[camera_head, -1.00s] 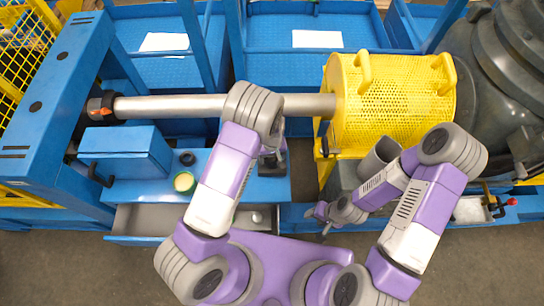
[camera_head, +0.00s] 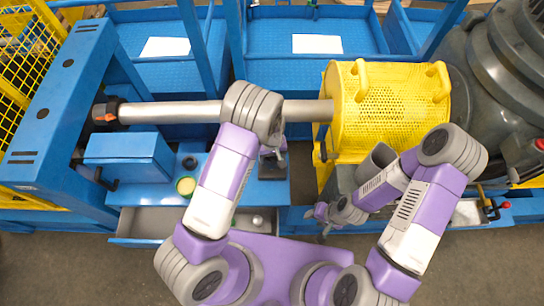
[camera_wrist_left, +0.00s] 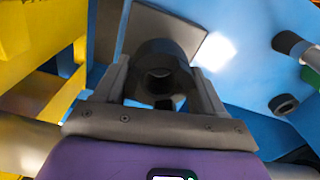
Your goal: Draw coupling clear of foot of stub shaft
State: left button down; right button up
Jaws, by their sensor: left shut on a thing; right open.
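My left gripper (camera_head: 277,155) shows partly below its wrist, over the blue bench top. In the left wrist view its two fingers (camera_wrist_left: 163,88) are shut on a dark hollow cylinder, the coupling (camera_wrist_left: 160,62). The coupling's round bore faces the camera. Behind it is a dark square plate (camera_wrist_left: 182,32), which also shows in the head view (camera_head: 272,169). I cannot make out the stub shaft or its foot, nor whether the coupling is clear of it. My right gripper (camera_head: 326,219) is open and empty, low in front of the machine.
A long grey shaft (camera_head: 170,112) runs behind my left arm to a yellow mesh guard (camera_head: 385,110). A black ring (camera_head: 189,162) and a yellow-topped round piece (camera_head: 186,186) sit on the bench left of my left gripper. An open drawer (camera_head: 150,224) juts out below; a blue box (camera_head: 128,155) stands left.

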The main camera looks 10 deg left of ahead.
pick_arm(q)
jog(key=shift+r+p, duration=2.4)
jog(key=shift+r, duration=1)
jog(key=shift+w+r, duration=0.1)
